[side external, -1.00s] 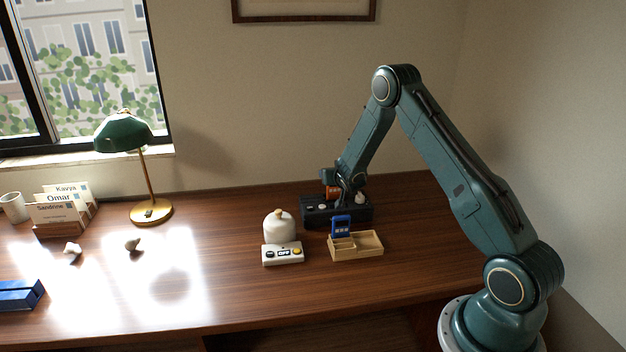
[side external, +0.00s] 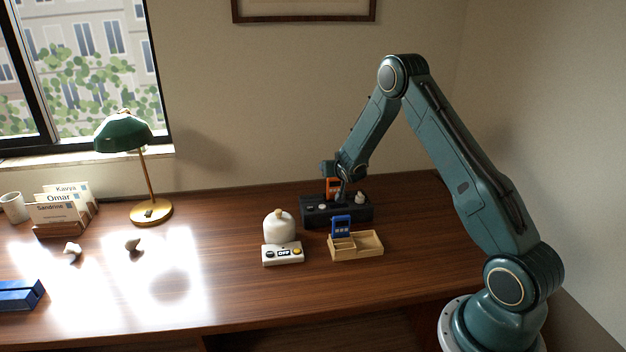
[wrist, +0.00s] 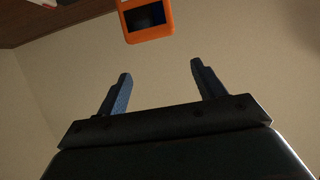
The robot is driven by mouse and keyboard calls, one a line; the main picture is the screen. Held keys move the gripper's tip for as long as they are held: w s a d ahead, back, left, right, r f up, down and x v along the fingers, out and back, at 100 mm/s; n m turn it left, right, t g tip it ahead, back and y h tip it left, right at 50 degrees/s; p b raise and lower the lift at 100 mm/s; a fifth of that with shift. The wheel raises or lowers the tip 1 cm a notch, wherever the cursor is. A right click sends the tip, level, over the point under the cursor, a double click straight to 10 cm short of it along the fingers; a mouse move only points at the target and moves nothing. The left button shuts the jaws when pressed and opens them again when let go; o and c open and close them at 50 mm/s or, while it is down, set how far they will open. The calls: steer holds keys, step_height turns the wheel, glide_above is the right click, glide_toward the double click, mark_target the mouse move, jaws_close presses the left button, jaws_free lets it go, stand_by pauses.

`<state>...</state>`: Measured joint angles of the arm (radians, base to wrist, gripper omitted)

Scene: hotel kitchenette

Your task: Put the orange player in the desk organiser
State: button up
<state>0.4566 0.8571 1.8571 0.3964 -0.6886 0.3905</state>
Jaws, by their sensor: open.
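The orange player (side external: 333,185), with a dark screen, stands upright at the black unit (side external: 312,216) near the wall. In the wrist view the orange player (wrist: 131,36) is at the top, beyond my fingertips and not between them. My gripper (wrist: 160,77) is open and empty; in the side view it is close by the player, with its fingers largely hidden. The desk organiser (side external: 370,253) is a light wooden tray with compartments, in front of the black unit. A blue player (side external: 341,226) stands upright in its back left part.
A white rounded jar (side external: 279,229) and a white box with buttons (side external: 283,256) stand left of the organiser. A green lamp (side external: 124,133), card holder (side external: 60,210), mug (side external: 14,207) and blue object (side external: 18,295) are further left. The desk right of the organiser is clear.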

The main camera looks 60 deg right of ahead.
steer(key=s+a+r+n+y, duration=0.1)
steer(key=s+a+r+y, duration=0.15)
steer(key=a+r, duration=0.35)
steer(key=s+a+r+n+g+y, duration=0.1)
steer(key=s+a+r, duration=0.2)
steer(key=a+r, duration=0.35)
steer(key=s+a+r+n+y, duration=0.1)
steer(key=s+a+r, duration=0.2)
steer(key=a+r, duration=0.35)
steer(key=s+a+n+g+y, duration=0.1)
steer(key=s+a+n, duration=0.1)
steer(key=s+a, duration=0.3)
steer(key=s+a+r+n+y, duration=0.1)
steer(key=s+a, duration=0.4)
steer(key=s, duration=0.7)
steer(key=s+a+r+n+g+y, duration=0.1)
steer(key=s+a+n+y, duration=0.1)
steer(key=s+a, duration=0.4)
steer(key=shift+s+r+n+g+y, duration=0.15)
steer(key=shift+s+n+g+y, duration=0.2)
steer(key=shift+s, duration=0.85)
steer(key=shift+o, duration=0.4)
steer(key=shift+s, duration=0.4)
